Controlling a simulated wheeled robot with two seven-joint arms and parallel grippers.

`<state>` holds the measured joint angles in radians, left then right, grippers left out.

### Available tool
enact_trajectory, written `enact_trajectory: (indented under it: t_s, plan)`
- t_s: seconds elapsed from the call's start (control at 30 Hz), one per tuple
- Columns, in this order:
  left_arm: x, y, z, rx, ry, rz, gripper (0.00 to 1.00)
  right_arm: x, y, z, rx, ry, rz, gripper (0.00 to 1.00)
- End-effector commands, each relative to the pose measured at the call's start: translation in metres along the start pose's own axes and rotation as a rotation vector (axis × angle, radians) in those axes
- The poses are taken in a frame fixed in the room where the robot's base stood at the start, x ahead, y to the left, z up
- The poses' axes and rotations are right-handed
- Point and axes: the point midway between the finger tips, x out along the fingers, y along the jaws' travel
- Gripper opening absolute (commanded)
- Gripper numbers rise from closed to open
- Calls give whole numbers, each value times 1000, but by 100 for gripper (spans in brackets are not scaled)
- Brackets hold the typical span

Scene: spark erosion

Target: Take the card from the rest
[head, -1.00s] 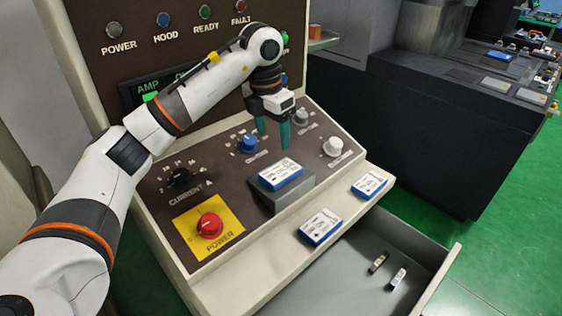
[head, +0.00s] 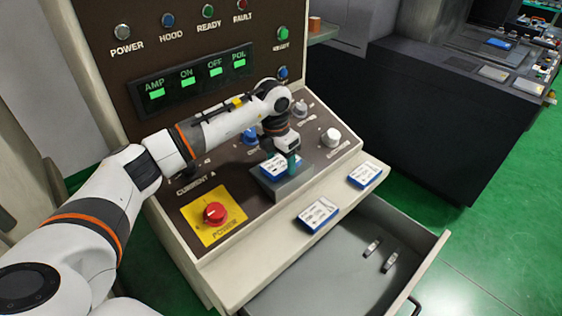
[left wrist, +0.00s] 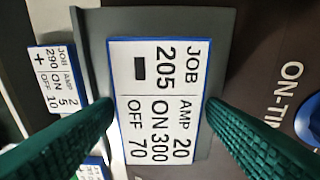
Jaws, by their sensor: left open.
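The card (head: 272,168), white with a blue edge, lies on the grey block-shaped rest (head: 291,189) on the sloping control panel. In the left wrist view the card (left wrist: 155,95) reads JOB 205, AMP 20, ON 300, OFF 70, with a minus mark. My left gripper (head: 285,162) is down at the card, open. In the left wrist view its green fingers (left wrist: 159,106) stand one at each long edge of the card; I cannot tell whether they touch it. In the head view the wrist and a finger hide part of the card. My right gripper is not in view.
Two similar cards, one nearer (head: 317,214) and one farther right (head: 363,175), lie on the pale ledge (head: 262,252). An open drawer (head: 330,275) below holds two small pieces. A red power knob (head: 214,212) and other knobs (head: 331,137) surround the rest.

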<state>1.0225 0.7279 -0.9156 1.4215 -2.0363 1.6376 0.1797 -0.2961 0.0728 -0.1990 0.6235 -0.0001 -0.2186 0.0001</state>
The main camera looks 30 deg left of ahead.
Motion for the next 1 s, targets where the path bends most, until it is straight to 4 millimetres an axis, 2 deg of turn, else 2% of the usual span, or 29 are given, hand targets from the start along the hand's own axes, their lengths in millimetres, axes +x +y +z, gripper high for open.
enact_trajectory:
  t_s: [0.13, 0.3, 0.37, 0.67, 0.77, 1.0]
  plan:
    - [0, 0, 0, 0, 0, 0, 65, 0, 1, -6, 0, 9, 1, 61]
    - [0, 0, 0, 0, 0, 0, 38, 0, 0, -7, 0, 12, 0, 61]
    - [0, 0, 0, 0, 1, 0, 30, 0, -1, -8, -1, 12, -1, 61]
    - [-7, 0, -2, 0, 3, 0, 30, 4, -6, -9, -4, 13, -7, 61]
    - [-21, 0, -4, 1, 6, -1, 30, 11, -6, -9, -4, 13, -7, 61]
    - [-69, 0, -10, 1, 5, -1, 30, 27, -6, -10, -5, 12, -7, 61]
